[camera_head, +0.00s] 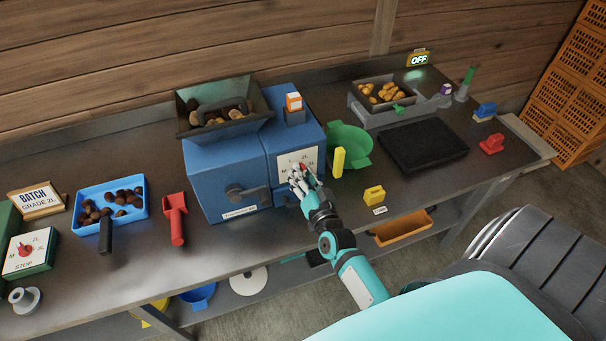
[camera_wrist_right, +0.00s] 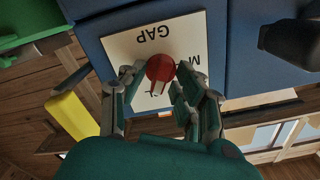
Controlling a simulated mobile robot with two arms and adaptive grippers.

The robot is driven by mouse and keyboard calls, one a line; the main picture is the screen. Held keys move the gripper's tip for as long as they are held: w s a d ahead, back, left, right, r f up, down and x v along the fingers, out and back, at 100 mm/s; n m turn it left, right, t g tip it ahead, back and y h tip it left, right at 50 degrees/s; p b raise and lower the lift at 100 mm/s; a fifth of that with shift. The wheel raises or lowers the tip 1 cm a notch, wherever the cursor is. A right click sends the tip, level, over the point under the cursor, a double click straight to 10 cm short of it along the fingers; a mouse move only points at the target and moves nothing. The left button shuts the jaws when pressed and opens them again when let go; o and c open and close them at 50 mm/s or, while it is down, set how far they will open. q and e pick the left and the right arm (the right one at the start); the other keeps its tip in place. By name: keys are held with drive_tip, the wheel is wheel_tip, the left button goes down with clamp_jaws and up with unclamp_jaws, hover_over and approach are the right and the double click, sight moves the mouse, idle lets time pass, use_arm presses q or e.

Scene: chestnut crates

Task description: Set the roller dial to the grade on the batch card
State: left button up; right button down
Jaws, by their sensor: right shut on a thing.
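The roller dial is a white plate (camera_head: 284,162) with grade letters on the front of the blue machine (camera_head: 222,166). In the right wrist view the plate (camera_wrist_right: 128,44) appears upside down and reads GAP, with an M to the right. Its red knob (camera_wrist_right: 160,67) sits between the fingers of my right gripper (camera_wrist_right: 155,82), which is shut on it. In the head view my right gripper (camera_head: 303,174) covers much of the dial. Which mark the knob points to is hard to tell. The batch card (camera_head: 36,199) at the far left reads GRADE 2L. My left gripper is not in view.
A second dial (camera_head: 28,251) marked M, 2L, 3L and STOP stands at the left. A blue tray (camera_head: 80,205) of chestnuts and a red scoop (camera_head: 176,215) lie left of the machine. A green bowl (camera_head: 357,136) and yellow block (camera_head: 374,194) are to its right. An OFF sign (camera_head: 418,59) glows behind.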

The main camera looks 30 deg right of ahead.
drive_tip(key=c, duration=1.3)
unclamp_jaws()
drive_tip(key=v, duration=1.2)
